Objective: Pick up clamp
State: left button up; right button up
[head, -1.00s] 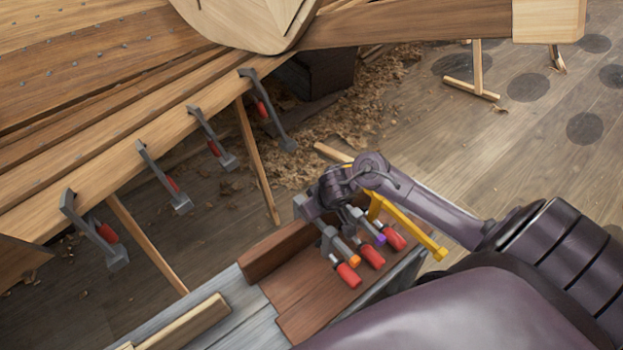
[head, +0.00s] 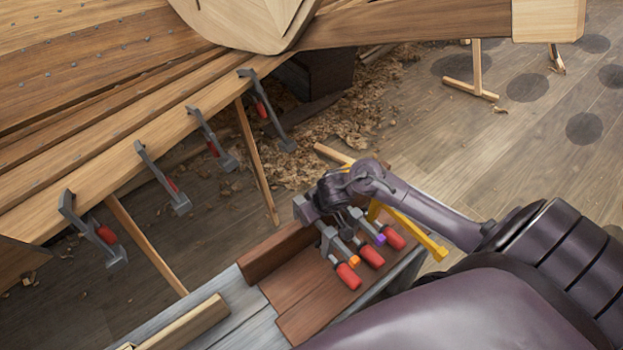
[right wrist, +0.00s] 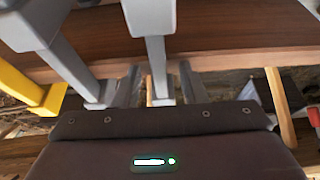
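Several clamps with grey metal bars and red handles lie on a bench top; the nearest clamp (head: 347,272) has an orange part, the middle clamp (head: 370,254) a purple one, and another clamp (head: 393,238) is beside them. My right gripper (head: 335,215) is low over their far ends. In the right wrist view its two dark fingers (right wrist: 160,84) stand apart, with the grey bar of a clamp (right wrist: 156,55) between them. Gaps show on both sides of that bar. The gripper and wrist hide the clamps' far ends in the head view. My left gripper is out of view.
A yellow tool (head: 425,237) lies right of the clamps, close to my right forearm. The bench (head: 290,290) has a raised wooden edge on its far side. More clamps (head: 165,180) hang on the hull's plank edge. A wooden prop (head: 258,160) stands behind the bench.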

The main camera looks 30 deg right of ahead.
grip_shut()
dwell(1.4)
jog(key=shift+w+r, duration=0.1)
jog(key=shift+w, duration=0.05)
